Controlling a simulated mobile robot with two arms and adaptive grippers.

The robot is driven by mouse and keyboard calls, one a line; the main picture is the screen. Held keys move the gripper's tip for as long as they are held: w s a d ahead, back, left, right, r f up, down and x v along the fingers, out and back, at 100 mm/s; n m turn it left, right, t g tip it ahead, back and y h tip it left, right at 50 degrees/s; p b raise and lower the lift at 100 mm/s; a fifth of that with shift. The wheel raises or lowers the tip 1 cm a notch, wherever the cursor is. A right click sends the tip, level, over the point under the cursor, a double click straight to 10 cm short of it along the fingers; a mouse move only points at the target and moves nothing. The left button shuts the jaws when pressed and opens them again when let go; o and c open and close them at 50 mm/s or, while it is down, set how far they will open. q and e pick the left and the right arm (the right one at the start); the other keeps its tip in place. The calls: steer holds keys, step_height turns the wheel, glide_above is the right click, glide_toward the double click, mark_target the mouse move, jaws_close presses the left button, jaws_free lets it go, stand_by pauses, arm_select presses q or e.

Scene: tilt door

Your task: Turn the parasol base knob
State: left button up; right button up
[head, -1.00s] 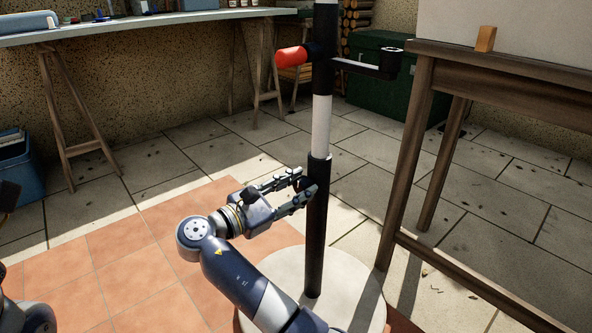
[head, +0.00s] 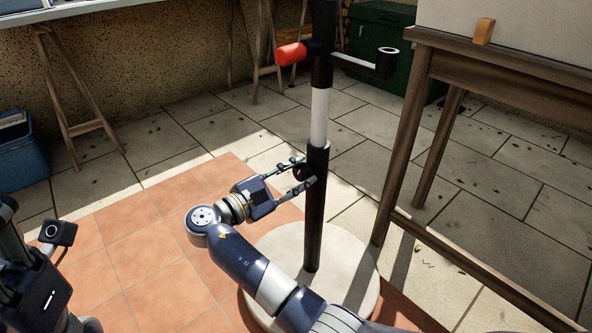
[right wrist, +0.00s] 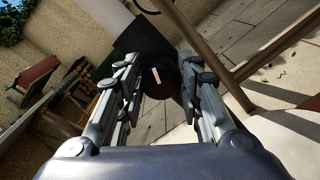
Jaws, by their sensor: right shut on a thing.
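The parasol base has a round pale stone foot (head: 358,297) and an upright black tube (head: 315,225). Its small dark round knob (head: 301,172) sticks out near the top of the tube. In the right wrist view the knob (right wrist: 161,78) faces me, with a white mark that looks roughly upright. My right gripper (head: 304,174) reaches in from the left and is shut on the knob, with a finger on either side of it. My left arm (head: 35,275) shows at the lower left edge; its fingers cannot be made out.
A wooden table (head: 425,75) stands close on the right. A blue bin (head: 22,160) is at far left. The tiled floor left of the base is clear.

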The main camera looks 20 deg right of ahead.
steer(key=shift+d+m+p, duration=0.1)
steer(key=shift+m+p, duration=0.3)
steer(key=shift+m, duration=0.5)
steer(key=o, duration=1.1)
steer(key=shift+c, duration=0.2)
step_height(320, 180, up, 10)
steer(key=shift+f, duration=0.25)
steer(key=shift+r, duration=0.3)
